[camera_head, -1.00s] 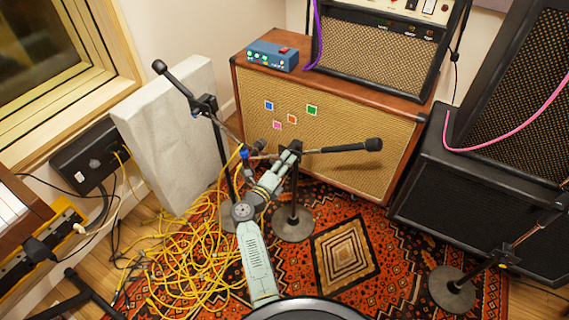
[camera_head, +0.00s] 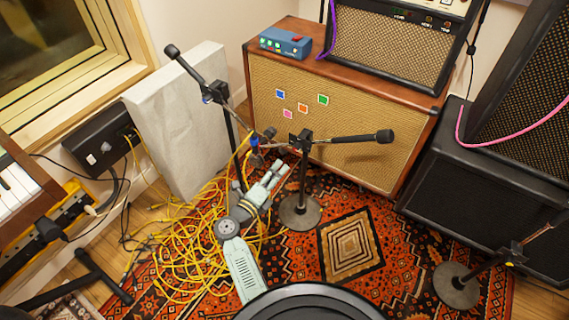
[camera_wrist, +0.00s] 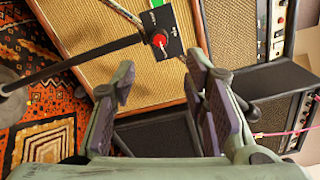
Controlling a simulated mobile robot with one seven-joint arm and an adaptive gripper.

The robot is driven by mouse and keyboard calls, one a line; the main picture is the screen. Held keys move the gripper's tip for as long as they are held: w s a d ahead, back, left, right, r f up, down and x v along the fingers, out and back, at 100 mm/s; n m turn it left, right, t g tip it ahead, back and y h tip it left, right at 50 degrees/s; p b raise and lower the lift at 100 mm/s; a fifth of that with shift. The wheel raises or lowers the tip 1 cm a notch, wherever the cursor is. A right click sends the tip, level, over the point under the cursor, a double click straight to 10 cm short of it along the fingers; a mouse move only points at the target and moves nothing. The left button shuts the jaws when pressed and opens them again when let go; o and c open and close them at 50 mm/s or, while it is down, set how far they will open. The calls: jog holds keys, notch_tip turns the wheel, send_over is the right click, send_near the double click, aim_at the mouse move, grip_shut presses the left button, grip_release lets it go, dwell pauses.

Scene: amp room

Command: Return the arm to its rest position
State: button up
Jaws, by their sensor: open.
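My pale green arm (camera_head: 241,268) reaches up from the lower middle of the head view, bends at a round joint, and slants right over the rug.
Microphone stands (camera_head: 299,211) with dark booms surround the arm's end. Yellow cables (camera_head: 185,240) lie tangled to its left. A white panel (camera_head: 185,120) leans by the wall. The cabinet (camera_head: 270,90) stands behind; black amps (camera_head: 470,190) stand right. The patterned rug (camera_head: 390,270) has some clear room.

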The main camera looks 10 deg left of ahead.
jog(key=shift+s+a, duration=0.15)
jog(key=shift+s, duration=0.45)
